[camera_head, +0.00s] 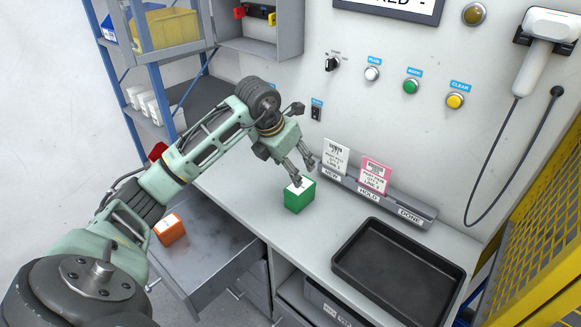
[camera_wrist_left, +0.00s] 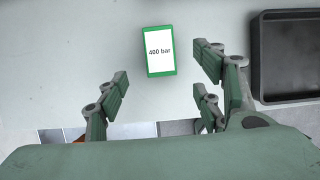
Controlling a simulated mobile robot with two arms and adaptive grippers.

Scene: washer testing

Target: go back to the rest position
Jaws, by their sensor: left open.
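My left gripper (camera_head: 305,168) is open above the grey workbench, close over a green box (camera_head: 299,197). My left arm reaches in from the lower left. My right gripper is not in view.
A black tray (camera_head: 398,270) sits on the bench at the right. Behind the box stands a card rack (camera_head: 409,212) with two cards. Blue-framed shelves stand at upper left, a yellow mesh panel (camera_head: 543,215) at right.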

